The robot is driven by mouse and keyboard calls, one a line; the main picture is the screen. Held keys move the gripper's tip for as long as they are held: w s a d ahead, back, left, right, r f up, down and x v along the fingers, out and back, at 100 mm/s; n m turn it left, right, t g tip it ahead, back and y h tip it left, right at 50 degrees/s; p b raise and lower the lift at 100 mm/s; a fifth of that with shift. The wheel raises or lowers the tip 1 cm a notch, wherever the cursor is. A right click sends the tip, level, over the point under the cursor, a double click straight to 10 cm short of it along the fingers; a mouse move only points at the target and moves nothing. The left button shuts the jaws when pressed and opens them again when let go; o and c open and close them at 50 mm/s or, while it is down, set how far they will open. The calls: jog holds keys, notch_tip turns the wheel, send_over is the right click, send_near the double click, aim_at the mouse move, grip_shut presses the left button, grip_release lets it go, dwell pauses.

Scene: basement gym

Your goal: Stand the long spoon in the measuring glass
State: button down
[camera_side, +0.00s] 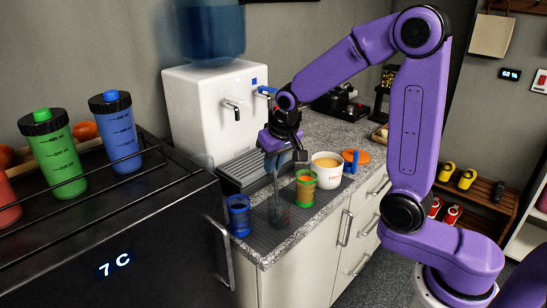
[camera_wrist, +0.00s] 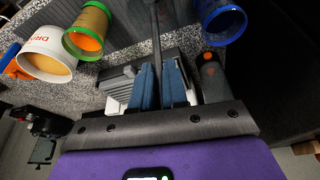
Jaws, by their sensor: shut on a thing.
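My gripper (camera_side: 284,152) is shut on the long spoon (camera_side: 276,183), a thin dark shaft that hangs nearly upright below the fingers. In the wrist view the spoon (camera_wrist: 157,30) runs up from between the blue-grey fingers (camera_wrist: 158,86). A tall clear vessel, seemingly the measuring glass (camera_side: 279,213), stands on the dark mat under my gripper in the side view. The spoon's lower part overlaps this glass; I cannot tell if its end is inside or in front. The glass is not clear in the wrist view.
A blue-rimmed cup (camera_side: 238,214) stands left of the glass. A green-rimmed cup (camera_side: 306,188) and a white mug (camera_side: 327,168) stand to its right, with an orange-and-blue item (camera_side: 355,161) beyond. A white water dispenser (camera_side: 215,108) is behind; a black cooler (camera_side: 120,225) is at left.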

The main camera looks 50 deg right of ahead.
jog(key=shift+f, duration=0.15)
jog(key=c, duration=1.1)
grip_release()
jog(key=v, duration=1.7)
jog(key=shift+s, duration=0.2)
jog(key=s+a+f+n+g+y, duration=0.2)
jog(key=s+a+f+n, duration=0.2)
jog(key=s+f+n, duration=0.6)
jog(key=s, duration=0.3)
jog(key=s+d+f+n+g, duration=0.1)
jog(key=s+f+n, duration=0.1)
jog(key=s, duration=0.3)
jog(key=s+d+f+n, duration=0.1)
jog(key=s+f+n, duration=0.1)
jog(key=s+f, duration=0.2)
jog(key=shift+s+d+n+h, duration=0.1)
jog(key=shift+s+n+h, duration=0.25)
jog(key=shift+s, duration=0.7)
